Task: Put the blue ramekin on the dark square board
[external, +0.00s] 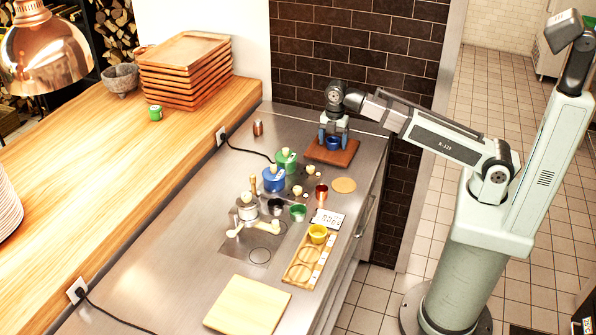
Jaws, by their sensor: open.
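The blue ramekin (333,144) appears to rest upright on the dark square board (345,158), near the board's middle, at the far end of the steel counter. My gripper (333,136) points down right over the ramekin. Its blue fingers are open, one on each side of the ramekin. I cannot tell whether a finger touches its wall. The ramekin's upper part is partly hidden by the gripper.
A round cork-coloured mat (344,185) lies just in front of the board. A green pot (287,161), a blue pot (273,180) and a red cup (321,192) stand nearer. A yellow ramekin (318,233) sits on a wooden rack (298,272). A brick wall (365,50) rises behind.

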